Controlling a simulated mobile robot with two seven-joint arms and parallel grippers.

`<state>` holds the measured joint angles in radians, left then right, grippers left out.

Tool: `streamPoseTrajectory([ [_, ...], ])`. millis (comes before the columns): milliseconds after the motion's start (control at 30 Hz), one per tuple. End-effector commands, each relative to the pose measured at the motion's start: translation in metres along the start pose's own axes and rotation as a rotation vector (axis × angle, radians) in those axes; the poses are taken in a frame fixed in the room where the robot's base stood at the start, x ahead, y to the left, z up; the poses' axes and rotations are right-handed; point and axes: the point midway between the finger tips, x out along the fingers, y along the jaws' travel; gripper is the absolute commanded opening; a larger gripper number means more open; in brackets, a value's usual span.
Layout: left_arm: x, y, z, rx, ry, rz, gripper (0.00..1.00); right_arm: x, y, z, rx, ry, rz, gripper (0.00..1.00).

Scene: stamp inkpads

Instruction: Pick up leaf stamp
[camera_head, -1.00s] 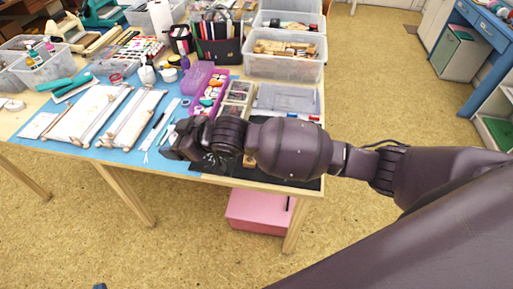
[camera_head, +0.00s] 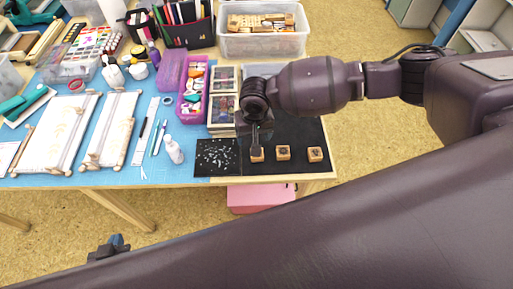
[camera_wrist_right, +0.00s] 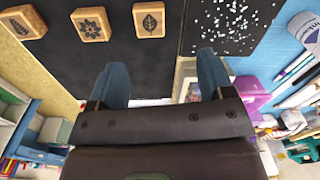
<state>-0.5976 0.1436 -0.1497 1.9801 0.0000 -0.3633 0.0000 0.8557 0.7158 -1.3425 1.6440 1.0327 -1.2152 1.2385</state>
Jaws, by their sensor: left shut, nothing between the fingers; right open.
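Three small wooden block stamps stand in a row on the black mat. The leaf stamp (camera_head: 257,157) is the leftmost in the head view, partly covered by my right gripper (camera_head: 256,138). In the right wrist view the leaf stamp (camera_wrist_right: 149,19) shows a single dark leaf and lies beyond the fingertips. My right gripper (camera_wrist_right: 162,75) is open, with nothing between its blue fingers. The flower stamp (camera_wrist_right: 91,24) is beside it, then a stamp with a branching pattern (camera_wrist_right: 22,22). My left gripper (camera_head: 118,241) is shut and empty at the lower left, away from the table.
A speckled black sheet (camera_head: 217,157) lies left of the stamps. A white bottle (camera_head: 174,150) and pens lie on the blue mat. A purple box (camera_head: 193,90) and clear bin (camera_head: 262,42) stand behind.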

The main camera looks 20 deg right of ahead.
Motion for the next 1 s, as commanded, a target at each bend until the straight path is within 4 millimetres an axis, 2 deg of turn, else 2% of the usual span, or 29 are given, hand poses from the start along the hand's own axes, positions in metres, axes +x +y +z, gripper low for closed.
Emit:
streamPoseTrajectory([
  [100,0.004,0.000,-0.006,0.002,0.013,0.001,0.00,-0.001,0.004,0.005,0.106,-0.025,0.032,0.74],
  [267,-0.001,0.002,0.001,-0.005,0.000,0.001,0.00,0.005,0.005,0.005,0.156,-0.024,0.038,0.74],
  [433,-0.004,0.002,0.011,-0.008,-0.018,-0.001,0.00,0.029,0.006,0.005,0.156,-0.023,0.037,0.74],
  [600,-0.002,0.001,0.008,-0.004,-0.012,-0.002,0.00,0.049,0.007,0.005,0.154,-0.023,0.036,0.74],
  [867,0.001,0.001,0.005,-0.003,-0.004,-0.001,0.00,0.065,0.008,0.003,0.153,-0.022,0.036,0.74],
  [1000,0.002,0.001,0.005,-0.002,-0.002,0.000,0.00,0.083,0.011,-0.001,0.153,-0.022,0.037,0.74],
])
